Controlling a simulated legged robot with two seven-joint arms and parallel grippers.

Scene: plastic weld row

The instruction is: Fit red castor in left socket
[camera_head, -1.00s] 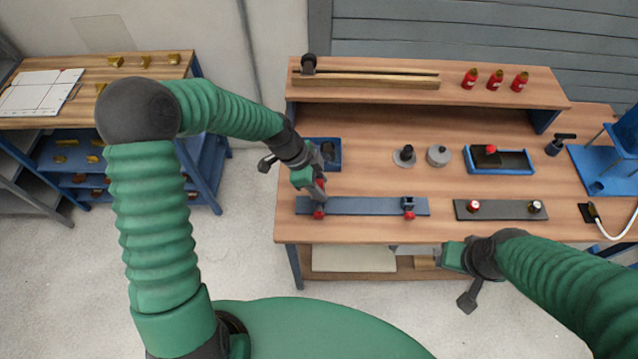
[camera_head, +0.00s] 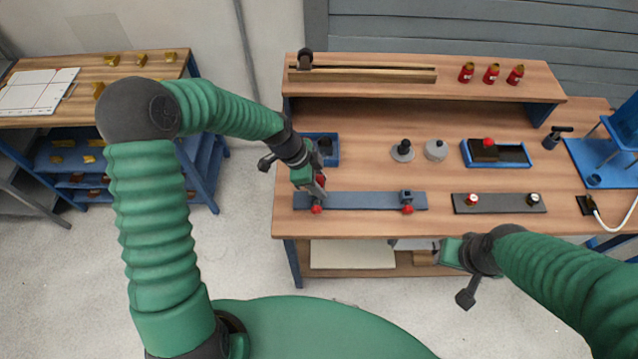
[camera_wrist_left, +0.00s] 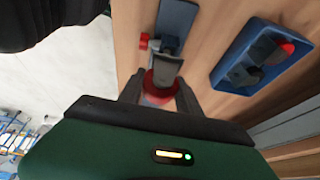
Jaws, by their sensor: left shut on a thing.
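A red castor (camera_wrist_left: 160,88) with a grey part is between the jaws of my left gripper (camera_wrist_left: 160,97), which is shut on it. In the head view my left gripper (camera_head: 319,187) is over the left end of a blue-grey bar (camera_head: 360,201). A red knob (camera_head: 316,210) shows at the bar's front edge there; it also shows in the left wrist view (camera_wrist_left: 148,42). The right socket (camera_head: 406,196) has a red knob below. My right gripper (camera_head: 452,253) is near the table's front edge, its jaws unclear.
A blue tray (camera_head: 334,163) with dark parts lies behind my left gripper. Another blue tray (camera_head: 513,165), a dark plate (camera_head: 500,203) and two round grey parts stand further right. A raised shelf (camera_head: 400,94) runs along the back. Bare wood lies between these.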

